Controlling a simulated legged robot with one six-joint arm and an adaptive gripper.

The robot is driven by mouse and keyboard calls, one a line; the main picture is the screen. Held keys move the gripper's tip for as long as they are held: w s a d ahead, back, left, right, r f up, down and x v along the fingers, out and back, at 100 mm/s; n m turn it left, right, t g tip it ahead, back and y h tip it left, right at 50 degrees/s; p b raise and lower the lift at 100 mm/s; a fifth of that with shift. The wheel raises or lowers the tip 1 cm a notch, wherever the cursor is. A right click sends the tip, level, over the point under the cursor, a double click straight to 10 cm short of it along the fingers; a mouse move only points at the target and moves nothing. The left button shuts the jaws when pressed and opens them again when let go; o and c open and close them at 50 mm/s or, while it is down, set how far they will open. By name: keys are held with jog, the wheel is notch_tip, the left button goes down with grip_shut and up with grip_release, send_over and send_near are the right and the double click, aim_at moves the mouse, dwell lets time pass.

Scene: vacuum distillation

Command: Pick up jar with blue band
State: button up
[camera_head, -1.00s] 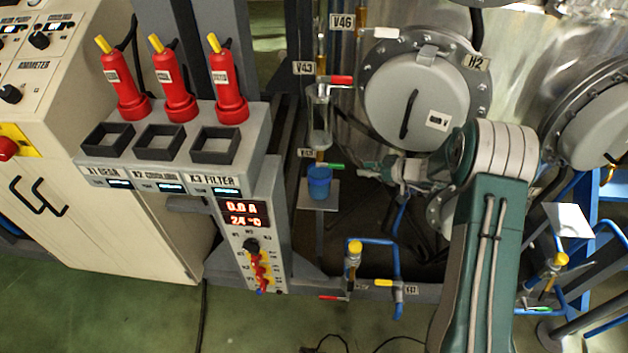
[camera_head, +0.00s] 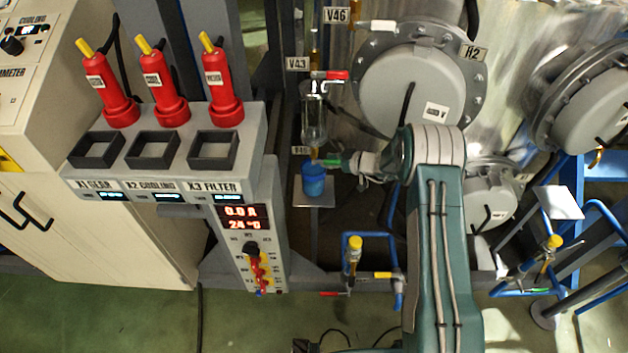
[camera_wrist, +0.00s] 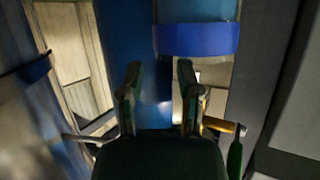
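The jar with the blue band (camera_head: 314,182) stands upright on a small grey plate (camera_head: 326,203), just below a clear glass vessel (camera_head: 313,122). In the wrist view its blue band (camera_wrist: 200,39) shows close ahead, a little right of centre. My gripper (camera_wrist: 159,82) is open, with its two fingers apart and nothing seen between them. In the head view my gripper (camera_head: 347,164) is right of the jar, near its upper part. I cannot tell whether it touches the jar.
A valve with a green handle (camera_head: 329,162) sits just above the jar. A red-handled valve (camera_head: 331,75) is higher up. The control box (camera_head: 248,225) stands to the left, and the round vessel hatch (camera_head: 415,90) lies behind. Blue pipes (camera_head: 394,270) run below right.

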jog(key=x, duration=0.3)
jog(key=shift+a+f, duration=0.2)
jog(key=shift+a, duration=0.15)
jog(key=shift+w+d, duration=0.1)
jog(key=shift+d, duration=0.2)
jog(key=shift+c, duration=0.4)
jog(key=c, duration=0.5)
jog(key=shift+a, duration=0.15)
grip_shut()
jog(key=shift+a, duration=0.1)
jog(key=shift+r, duration=0.15)
